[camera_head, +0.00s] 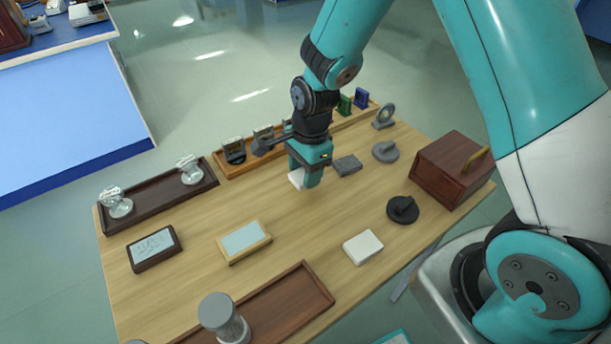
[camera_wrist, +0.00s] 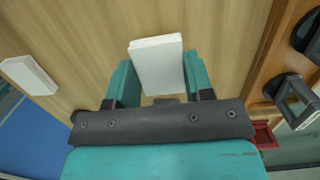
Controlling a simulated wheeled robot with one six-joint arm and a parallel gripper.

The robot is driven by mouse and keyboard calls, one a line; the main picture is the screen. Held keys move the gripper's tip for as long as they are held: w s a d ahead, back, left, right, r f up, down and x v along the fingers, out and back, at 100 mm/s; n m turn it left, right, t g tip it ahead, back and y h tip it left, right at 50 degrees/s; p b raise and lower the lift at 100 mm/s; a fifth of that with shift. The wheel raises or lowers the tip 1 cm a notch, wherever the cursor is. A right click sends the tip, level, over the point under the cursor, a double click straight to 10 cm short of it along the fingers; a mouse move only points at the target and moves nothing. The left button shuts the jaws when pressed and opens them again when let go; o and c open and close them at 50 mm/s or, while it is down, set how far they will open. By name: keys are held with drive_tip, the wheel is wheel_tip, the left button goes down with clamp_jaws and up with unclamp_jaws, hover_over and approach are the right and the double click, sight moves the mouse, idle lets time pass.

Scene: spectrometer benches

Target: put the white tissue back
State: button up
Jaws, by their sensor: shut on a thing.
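My gripper (camera_head: 311,177) points down over the middle of the wooden table, in front of the long slotted rack. It is shut on a flat white piece (camera_head: 296,179), which looks like the white tissue. In the wrist view the white tissue (camera_wrist: 157,62) sits between the two teal fingers (camera_wrist: 160,88), its far end sticking out past them. I cannot tell whether it touches the table. A second flat white piece (camera_head: 363,247) lies alone near the table's front right edge, and it also shows at the left of the wrist view (camera_wrist: 28,75).
A long wooden rack (camera_head: 236,170) with several small holders stands behind my gripper. A grey block (camera_head: 347,165) lies close at right. A dark wooden box (camera_head: 451,168), a black round piece (camera_head: 403,210) and a framed pad (camera_head: 244,242) stand around. Bare table lies in front.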

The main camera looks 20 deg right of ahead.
drive_tip(key=shift+f, duration=1)
drive_tip(key=o, duration=0.8)
drive_tip(key=shift+f, duration=0.1)
drive_tip(key=shift+o, duration=0.2)
wheel_tip(320, 180, up, 12)
drive_tip(key=d, duration=0.1)
drive_tip(key=s+a+r+n+y, duration=0.1)
drive_tip(key=s+a+r+n, duration=0.1)
drive_tip(key=s+r+n, duration=0.4)
drive_tip(key=s+a+r+n+y, duration=0.1)
drive_tip(key=s+a+r+n, duration=0.2)
drive_tip(key=s+n, duration=1.1)
wheel_tip(320, 180, up, 4)
drive_tip(key=n, duration=0.3)
drive_tip(key=shift+a+f+y, duration=0.15)
drive_tip(key=shift+a+y, duration=0.05)
drive_tip(key=shift+y, duration=0.2)
